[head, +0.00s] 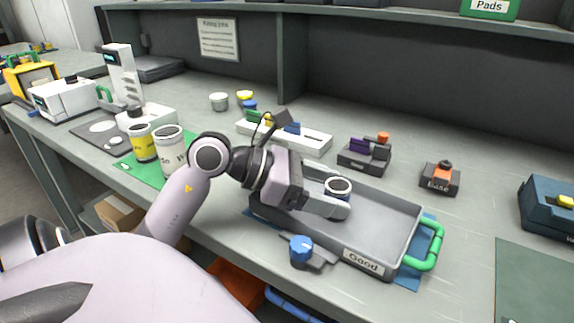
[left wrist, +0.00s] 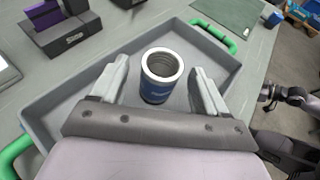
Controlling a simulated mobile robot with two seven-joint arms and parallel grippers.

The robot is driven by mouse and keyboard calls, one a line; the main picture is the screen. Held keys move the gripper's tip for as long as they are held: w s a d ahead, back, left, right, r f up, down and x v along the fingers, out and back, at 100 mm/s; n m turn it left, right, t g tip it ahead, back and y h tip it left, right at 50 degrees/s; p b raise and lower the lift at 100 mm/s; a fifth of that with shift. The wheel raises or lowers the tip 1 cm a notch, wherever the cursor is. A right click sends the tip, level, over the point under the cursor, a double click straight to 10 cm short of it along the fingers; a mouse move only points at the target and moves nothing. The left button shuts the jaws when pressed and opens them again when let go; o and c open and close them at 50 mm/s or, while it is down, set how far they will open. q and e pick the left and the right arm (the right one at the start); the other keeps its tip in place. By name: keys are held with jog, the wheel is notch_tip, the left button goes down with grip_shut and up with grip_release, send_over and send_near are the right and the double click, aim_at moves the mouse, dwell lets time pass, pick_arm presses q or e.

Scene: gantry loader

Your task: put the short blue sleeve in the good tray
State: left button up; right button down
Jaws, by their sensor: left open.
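The short blue sleeve (left wrist: 157,86) stands upright in the grey good tray (left wrist: 245,62), between the two fingers of my left gripper (left wrist: 161,88). It has a pale metal rim and a hollow top. The fingers are spread, with a visible gap on each side of the sleeve. In the head view the sleeve's rim (head: 338,185) shows above the finger of my left gripper (head: 335,200), which hides most of its body. The good tray (head: 385,220) has green handles and a "Good" label at its front.
A blue-knobbed fixture (head: 301,249) sits at the tray's front edge. Behind the tray are a dark holder with purple pieces (head: 364,157) and a "Base" block (head: 440,180). The tray's right part is empty.

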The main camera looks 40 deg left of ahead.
pick_arm(q)
jog(key=v, duration=1)
jog(key=shift+s+b, duration=0.15)
jog(key=shift+b, duration=0.15)
